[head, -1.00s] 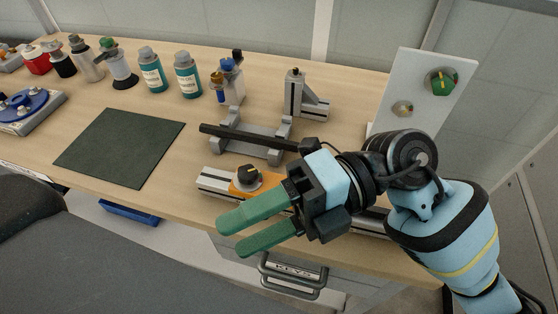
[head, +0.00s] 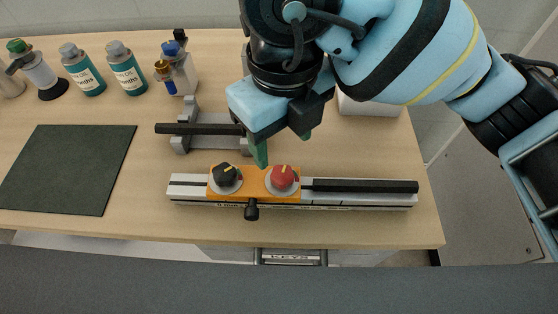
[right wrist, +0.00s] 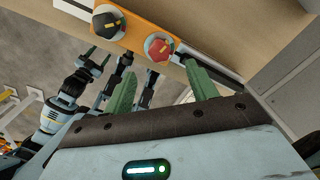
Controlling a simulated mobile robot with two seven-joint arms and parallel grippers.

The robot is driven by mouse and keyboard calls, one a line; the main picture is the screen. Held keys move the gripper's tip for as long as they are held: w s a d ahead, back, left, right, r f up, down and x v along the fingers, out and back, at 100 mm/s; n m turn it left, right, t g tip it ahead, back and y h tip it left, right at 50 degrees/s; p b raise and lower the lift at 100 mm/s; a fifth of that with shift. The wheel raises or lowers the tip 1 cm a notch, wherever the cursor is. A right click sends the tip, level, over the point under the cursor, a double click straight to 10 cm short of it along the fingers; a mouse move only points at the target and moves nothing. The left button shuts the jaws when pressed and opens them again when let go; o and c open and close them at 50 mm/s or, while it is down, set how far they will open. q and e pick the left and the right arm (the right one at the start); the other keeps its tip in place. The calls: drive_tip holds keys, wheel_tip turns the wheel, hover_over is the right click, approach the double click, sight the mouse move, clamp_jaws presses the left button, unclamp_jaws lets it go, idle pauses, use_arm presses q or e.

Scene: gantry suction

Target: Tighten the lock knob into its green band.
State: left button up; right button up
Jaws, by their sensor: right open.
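An orange carriage (head: 255,180) sits on a silver rail (head: 365,199) and carries a black knob (head: 226,174) and a red knob (head: 283,176) side by side. A small black handle (head: 251,210) sticks out at its front. I cannot tell which is the lock knob, and no green band is readable. My right gripper (head: 283,148) is open and empty, with its green fingers pointing down just behind the red knob. In the right wrist view the red knob (right wrist: 158,47) shows ahead, between the fingers and apart from them; the black knob (right wrist: 107,21) lies left of it.
A black bar (head: 195,129) rests on a grey cradle (head: 182,144) behind the rail. A dark mat (head: 66,168) lies at left. Several bottles (head: 126,70) stand at the back left. A black bar (head: 365,186) runs along the rail's right part.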

sight(282, 173)
wheel_tip(282, 173, down, 8)
drive_tip(key=shift+r+b, duration=0.2)
drive_tip(key=shift+b, duration=0.1)
